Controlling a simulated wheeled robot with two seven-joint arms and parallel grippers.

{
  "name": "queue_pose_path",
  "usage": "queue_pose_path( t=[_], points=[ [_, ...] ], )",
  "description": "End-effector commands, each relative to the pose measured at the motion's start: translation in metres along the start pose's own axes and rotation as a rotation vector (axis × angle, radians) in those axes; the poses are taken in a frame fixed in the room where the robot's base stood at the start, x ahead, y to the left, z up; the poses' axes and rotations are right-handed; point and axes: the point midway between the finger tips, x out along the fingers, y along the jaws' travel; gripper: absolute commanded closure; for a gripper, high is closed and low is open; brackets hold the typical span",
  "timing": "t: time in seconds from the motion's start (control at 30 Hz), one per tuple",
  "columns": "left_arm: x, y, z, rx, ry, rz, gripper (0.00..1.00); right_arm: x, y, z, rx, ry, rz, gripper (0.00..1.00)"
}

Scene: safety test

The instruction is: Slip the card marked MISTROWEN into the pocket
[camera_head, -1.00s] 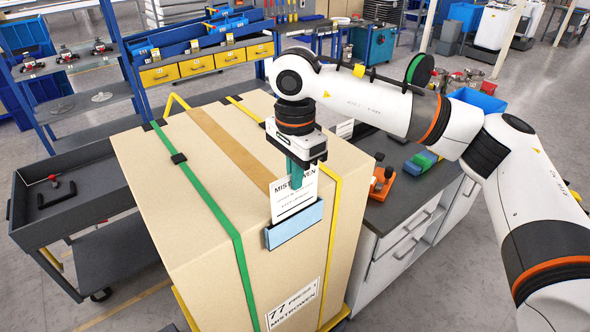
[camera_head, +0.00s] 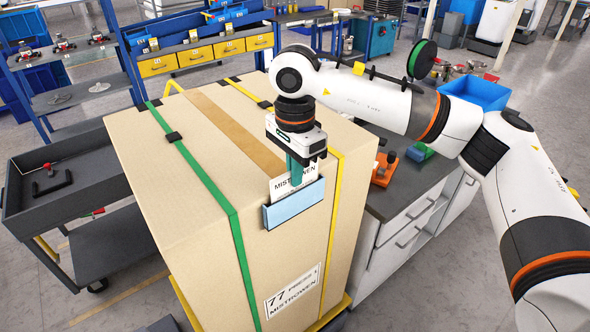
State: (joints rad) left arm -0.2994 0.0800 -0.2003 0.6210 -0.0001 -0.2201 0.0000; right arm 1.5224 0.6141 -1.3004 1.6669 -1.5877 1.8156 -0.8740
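The white card marked MISTROWEN (camera_head: 283,187) stands upright at the top front edge of the big carton. Its lower part is hidden behind the front of the light blue pocket (camera_head: 294,205) on the carton's front face; its top and part of the name show above the rim. My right gripper (camera_head: 296,180) points down over the pocket, its teal fingers shut on the card's top edge. My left gripper is not in view.
The carton (camera_head: 172,192) has a green strap (camera_head: 205,180), yellow straps and a printed label (camera_head: 293,291) reading MISTROWEN. A grey cart (camera_head: 75,185) stands at the left. A workbench (camera_head: 405,190) with an orange tool (camera_head: 384,170) is close at the right.

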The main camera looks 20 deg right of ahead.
Motion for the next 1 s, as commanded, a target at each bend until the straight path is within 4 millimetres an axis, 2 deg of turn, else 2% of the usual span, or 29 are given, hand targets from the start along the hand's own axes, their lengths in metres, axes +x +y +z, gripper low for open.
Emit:
queue_pose_path(
  t=[0.17, 0.33, 0.53, 0.63, 1.0],
  points=[
    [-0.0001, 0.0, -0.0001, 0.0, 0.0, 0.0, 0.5, -0.0001, 0.0, -0.0001, 0.0, 0.0, 0.0, 1.0],
    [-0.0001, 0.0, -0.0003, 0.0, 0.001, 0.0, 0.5, -0.0001, 0.0, 0.0, 0.0, 0.0, 0.0, 0.72],
    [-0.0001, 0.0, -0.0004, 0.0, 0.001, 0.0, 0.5, 0.0, 0.0, 0.0, 0.0, 0.0, 0.0, 0.71],
    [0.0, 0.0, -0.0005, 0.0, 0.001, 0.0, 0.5, 0.0, 0.0, 0.0, 0.0, 0.0, 0.0, 0.56],
    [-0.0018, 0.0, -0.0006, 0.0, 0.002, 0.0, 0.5, -0.003, 0.0001, 0.0001, 0.0, 0.0, 0.0, 0.56]
  ],
)
